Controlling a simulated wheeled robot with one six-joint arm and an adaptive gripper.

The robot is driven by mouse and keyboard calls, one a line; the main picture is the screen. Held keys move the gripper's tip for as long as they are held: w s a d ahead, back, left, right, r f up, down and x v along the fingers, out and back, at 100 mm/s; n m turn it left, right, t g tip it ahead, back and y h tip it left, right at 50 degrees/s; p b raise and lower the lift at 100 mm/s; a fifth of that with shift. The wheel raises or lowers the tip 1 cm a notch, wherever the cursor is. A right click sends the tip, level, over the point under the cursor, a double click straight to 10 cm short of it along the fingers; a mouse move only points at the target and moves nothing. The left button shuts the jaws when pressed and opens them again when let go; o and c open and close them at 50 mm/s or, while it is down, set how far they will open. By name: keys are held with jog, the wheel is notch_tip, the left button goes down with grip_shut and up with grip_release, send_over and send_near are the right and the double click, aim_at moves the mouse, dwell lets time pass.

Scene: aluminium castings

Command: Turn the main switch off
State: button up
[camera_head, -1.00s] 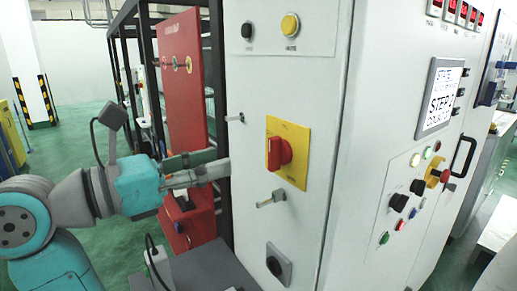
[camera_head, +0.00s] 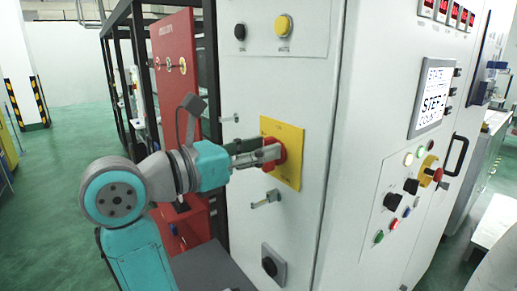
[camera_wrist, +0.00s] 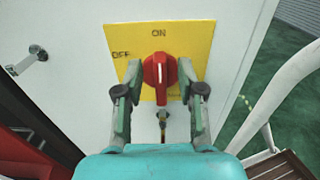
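The main switch is a red rotary knob (camera_wrist: 160,70) on a yellow plate (camera_wrist: 185,38). The plate is marked ON at the top and OFF at the left. The knob's white line points up at ON. In the head view the knob (camera_head: 279,154) is partly hidden by my gripper (camera_head: 268,152), which reaches it from the left. In the wrist view the fingers of my gripper (camera_wrist: 160,78) are apart, one on each side of the knob. Small gaps seem to show between fingers and knob; contact cannot be told for certain.
A small metal latch (camera_head: 267,199) sticks out of the white cabinet (camera_head: 290,90) below the plate, and another (camera_wrist: 28,60) left of it. A black rotary switch (camera_head: 271,266) is lower down. A red panel (camera_head: 178,100) stands behind my arm.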

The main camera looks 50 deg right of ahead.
grip_shut()
jog(key=n, duration=0.4)
jog(key=w+n, duration=0.1)
jog(key=n, duration=0.6)
jog(key=shift+w+d+f+n, duration=0.15)
jog(key=shift+d+f+n, duration=0.05)
jog(key=shift+f+n, duration=0.2)
dwell(0.5)
grip_release()
